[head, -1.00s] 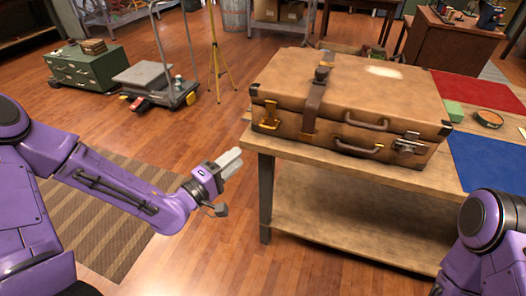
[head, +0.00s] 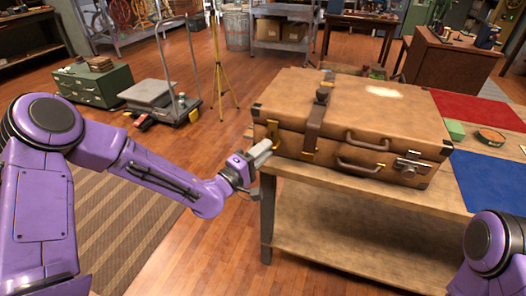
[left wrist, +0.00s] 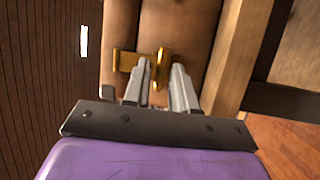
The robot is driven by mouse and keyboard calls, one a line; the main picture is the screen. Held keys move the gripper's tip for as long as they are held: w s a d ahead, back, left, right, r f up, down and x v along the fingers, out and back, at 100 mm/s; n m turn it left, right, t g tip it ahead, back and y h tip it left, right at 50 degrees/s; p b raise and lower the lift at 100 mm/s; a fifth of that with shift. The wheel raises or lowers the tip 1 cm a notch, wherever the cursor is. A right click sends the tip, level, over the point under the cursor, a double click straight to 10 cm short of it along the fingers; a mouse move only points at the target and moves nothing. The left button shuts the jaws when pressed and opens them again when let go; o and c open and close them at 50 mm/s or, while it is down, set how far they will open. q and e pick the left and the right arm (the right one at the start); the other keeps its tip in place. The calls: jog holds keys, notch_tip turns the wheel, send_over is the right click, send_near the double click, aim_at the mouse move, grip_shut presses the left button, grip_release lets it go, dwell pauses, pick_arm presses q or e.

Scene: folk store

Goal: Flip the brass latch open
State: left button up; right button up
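The brown leather suitcase (head: 340,115) lies on a wooden table. Its brass latch (head: 273,131) is on the front face near the left end, and it shows in the left wrist view (left wrist: 162,66) as a plate with an upright lever part. My left gripper (head: 264,148) is at this latch, partly hiding its lower part in the head view. In the left wrist view its two fingers (left wrist: 161,73) are parted, with the latch's lever part seen in the gap between them. Whether they touch it I cannot tell. My right gripper is out of view.
The table edge (left wrist: 232,65) runs close beside the right finger in the left wrist view. A strap (head: 314,125), handles and a silver-coloured latch (head: 411,163) are farther right on the suitcase.

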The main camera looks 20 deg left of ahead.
pick_arm(q)
grip_shut()
dwell(1.2)
